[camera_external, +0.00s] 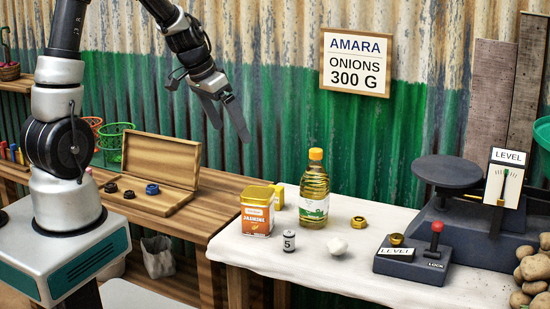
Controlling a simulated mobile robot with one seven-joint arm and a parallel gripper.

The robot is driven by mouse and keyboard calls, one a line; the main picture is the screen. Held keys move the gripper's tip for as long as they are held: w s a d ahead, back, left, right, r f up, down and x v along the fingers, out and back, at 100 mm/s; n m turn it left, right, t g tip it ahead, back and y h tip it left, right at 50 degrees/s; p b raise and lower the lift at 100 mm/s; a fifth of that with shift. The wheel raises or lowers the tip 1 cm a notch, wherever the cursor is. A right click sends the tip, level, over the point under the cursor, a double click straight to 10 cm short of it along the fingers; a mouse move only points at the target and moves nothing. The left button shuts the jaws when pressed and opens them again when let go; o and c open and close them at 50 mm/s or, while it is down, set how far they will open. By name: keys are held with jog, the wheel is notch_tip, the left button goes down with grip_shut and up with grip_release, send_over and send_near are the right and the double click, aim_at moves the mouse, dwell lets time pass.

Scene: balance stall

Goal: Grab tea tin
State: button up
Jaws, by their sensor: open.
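The tea tin (257,211) is an orange and white box with a gold lid and a "JASMINE" label. It stands upright near the left end of the white-covered table (330,270). My gripper (232,135) is open and empty. It hangs in the air above and left of the tin in the picture, in front of the corrugated wall, with its fingers pointing down and right. The tin is apart from the gripper. A yellow box partly shows behind the tin's right side.
An oil bottle (315,189), a grey cylinder marked 5 (289,241), a white lump (336,246) and a brass nut (358,222) stand right of the tin. A scale (447,172) and potatoes (533,268) fill the right end. An open wooden case (160,160) lies left.

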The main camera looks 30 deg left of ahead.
aim_at(256, 191)
jog(key=shift+m, duration=0.5)
jog(key=b+x, duration=0.1)
jog(key=x, duration=0.6)
jog(key=b+x, duration=0.1)
jog(key=x, duration=0.6)
jog(key=a+b+x, duration=0.1)
jog(key=x, duration=0.6)
jog(key=shift+s+f, duration=0.1)
jog(key=shift+f, duration=0.05)
jog(key=shift+s+x, duration=0.2)
jog(key=shift+x, duration=1.1)
jog(key=shift+s+x, duration=0.15)
jog(key=shift+x, duration=1.2)
jog(key=shift+d, duration=0.15)
jog(key=c, duration=1.3)
